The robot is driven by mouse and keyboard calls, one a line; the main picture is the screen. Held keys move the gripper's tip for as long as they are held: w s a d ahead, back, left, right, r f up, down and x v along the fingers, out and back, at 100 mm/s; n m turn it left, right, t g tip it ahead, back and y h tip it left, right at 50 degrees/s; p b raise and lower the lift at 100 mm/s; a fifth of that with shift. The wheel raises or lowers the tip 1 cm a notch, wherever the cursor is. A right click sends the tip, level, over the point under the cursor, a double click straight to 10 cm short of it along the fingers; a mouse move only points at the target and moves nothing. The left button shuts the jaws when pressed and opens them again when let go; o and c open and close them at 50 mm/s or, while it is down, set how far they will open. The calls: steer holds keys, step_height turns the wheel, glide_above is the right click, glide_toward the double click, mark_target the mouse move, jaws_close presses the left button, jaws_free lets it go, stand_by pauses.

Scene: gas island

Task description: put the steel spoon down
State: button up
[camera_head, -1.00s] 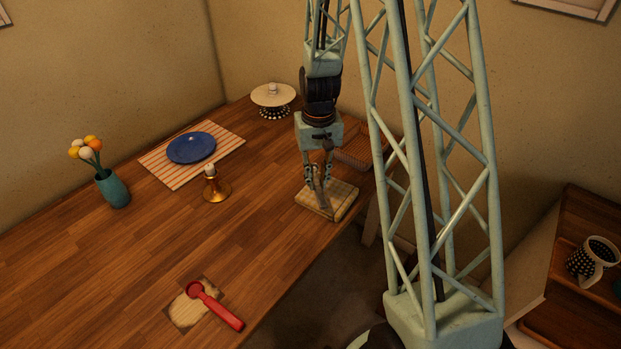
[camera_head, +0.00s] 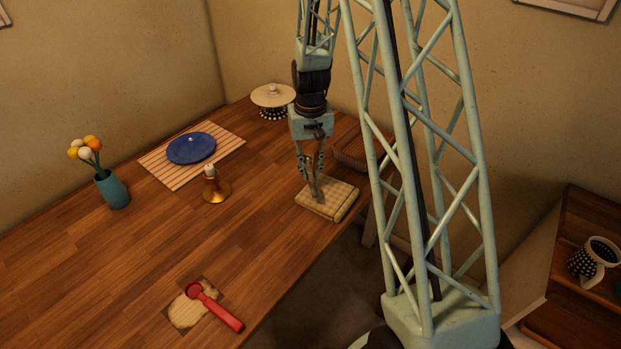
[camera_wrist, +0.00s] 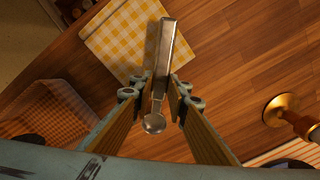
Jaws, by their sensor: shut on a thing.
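My gripper (camera_head: 312,178) points down over the near right part of the wooden table and is shut on the steel spoon. In the wrist view the spoon (camera_wrist: 166,48) lies between the fingertips of my gripper (camera_wrist: 160,84). Its flat handle reaches up the picture and its small round bowl is toward the camera. In the head view the spoon (camera_head: 317,190) shows only as a thin grey piece below the fingers, in front of a folded yellow checked cloth (camera_head: 338,201). The cloth also shows beside the handle in the wrist view (camera_wrist: 115,38). I cannot tell whether the spoon touches anything below.
A brass candlestick (camera_head: 215,191) stands to the left, near a blue plate (camera_head: 191,148) on a striped mat (camera_head: 232,137). A wire basket (camera_head: 351,150) is behind the cloth. A red scoop (camera_head: 216,308) lies at the front. Bare table (camera_head: 150,245) lies left of the front edge.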

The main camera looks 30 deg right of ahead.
mark_target(311, 174)
steer(key=shift+f+b, duration=0.3)
steer(key=shift+f, duration=1.35)
steer(key=shift+s+f, duration=0.1)
steer(key=o, duration=0.8)
step_height(311, 174, up, 11)
steer(key=shift+p, duration=0.9)
steer(key=shift+r, duration=0.6)
steer(key=shift+r, duration=0.1)
